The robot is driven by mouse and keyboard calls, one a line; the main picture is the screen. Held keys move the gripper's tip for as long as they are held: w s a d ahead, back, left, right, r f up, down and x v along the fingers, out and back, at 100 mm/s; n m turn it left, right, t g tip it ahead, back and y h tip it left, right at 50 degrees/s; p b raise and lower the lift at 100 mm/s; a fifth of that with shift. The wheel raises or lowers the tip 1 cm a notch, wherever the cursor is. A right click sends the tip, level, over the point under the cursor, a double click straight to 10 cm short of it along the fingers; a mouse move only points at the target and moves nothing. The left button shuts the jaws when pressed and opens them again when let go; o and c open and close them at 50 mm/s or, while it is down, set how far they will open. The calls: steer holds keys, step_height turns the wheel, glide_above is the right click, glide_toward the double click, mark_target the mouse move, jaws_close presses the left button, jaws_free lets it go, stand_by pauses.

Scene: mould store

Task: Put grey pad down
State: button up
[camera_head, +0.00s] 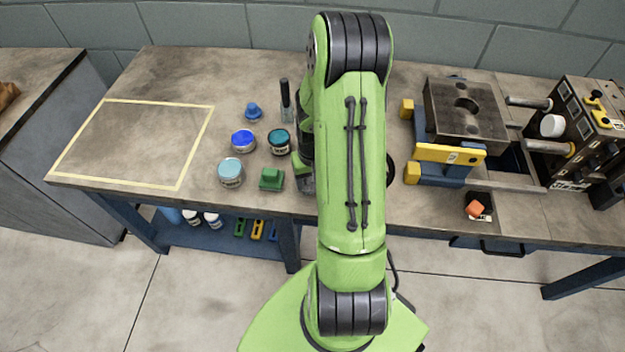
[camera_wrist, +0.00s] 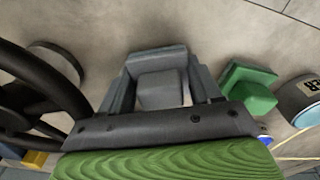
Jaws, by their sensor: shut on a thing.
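My gripper (camera_wrist: 160,78) is shut on the grey pad (camera_wrist: 161,92), which shows between the two fingers in the wrist view. The pad is close to the worktop; I cannot tell whether it touches it. In the head view my green arm covers most of the gripper and I cannot make out the pad. A green pad (camera_head: 271,179) stands just left of the gripper in the head view; it also shows at the right in the wrist view (camera_wrist: 248,88).
Light blue (camera_head: 231,172), blue (camera_head: 243,140) and teal (camera_head: 279,141) jars and a blue pad (camera_head: 253,112) stand left of my arm. A yellow-outlined area (camera_head: 135,145) on the workbench's left is empty. A vise with a metal block (camera_head: 467,112) stands to the right.

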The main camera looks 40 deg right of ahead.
steer(key=shift+f+b, duration=0.4)
steer(key=shift+b, duration=0.05)
steer(key=shift+s+a+f, duration=0.1)
steer(key=shift+s, duration=0.1)
steer(key=o, duration=0.8)
steer(key=shift+s+f, duration=0.1)
steer(key=shift+o, duration=0.2)
